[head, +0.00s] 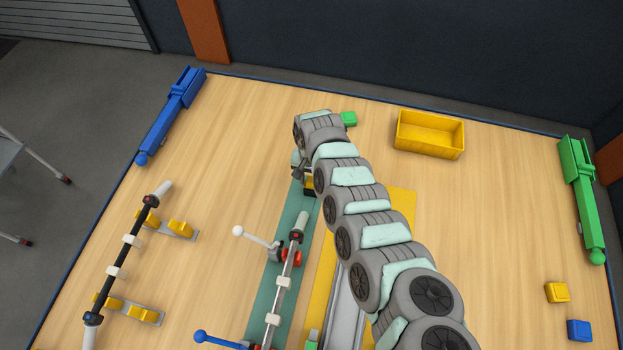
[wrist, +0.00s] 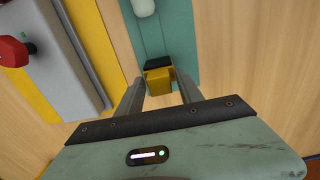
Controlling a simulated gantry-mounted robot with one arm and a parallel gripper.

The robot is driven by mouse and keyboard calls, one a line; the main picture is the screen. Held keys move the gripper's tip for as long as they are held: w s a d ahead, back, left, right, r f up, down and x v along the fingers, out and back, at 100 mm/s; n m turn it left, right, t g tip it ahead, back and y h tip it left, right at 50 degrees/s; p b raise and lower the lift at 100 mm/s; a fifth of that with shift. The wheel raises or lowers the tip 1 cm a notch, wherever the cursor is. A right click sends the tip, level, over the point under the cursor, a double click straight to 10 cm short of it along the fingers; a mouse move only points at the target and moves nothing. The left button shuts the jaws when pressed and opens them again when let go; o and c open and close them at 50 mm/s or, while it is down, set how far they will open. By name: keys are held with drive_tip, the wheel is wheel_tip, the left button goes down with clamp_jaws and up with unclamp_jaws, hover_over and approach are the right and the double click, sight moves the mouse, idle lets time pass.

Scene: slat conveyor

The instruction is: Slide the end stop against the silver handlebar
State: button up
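The end stop, a yellow block with a black face (wrist: 158,78), sits on the teal strip in the wrist view; in the head view it is partly hidden by my arm (head: 310,190). The silver handlebar (head: 288,272) lies along the teal strip, its pale grip end toward the end stop. That grip end also shows at the top of the wrist view (wrist: 143,6), with a gap of teal between it and the block. My gripper (wrist: 160,84) is open, with one finger on each side of the end stop. Whether the fingers touch it is unclear.
A red clamp with a white-knobbed lever (head: 262,240) stands beside the handlebar. A black handlebar (head: 125,255) rests on yellow supports at left.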

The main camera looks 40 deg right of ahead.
clamp_jaws()
idle(0.3)
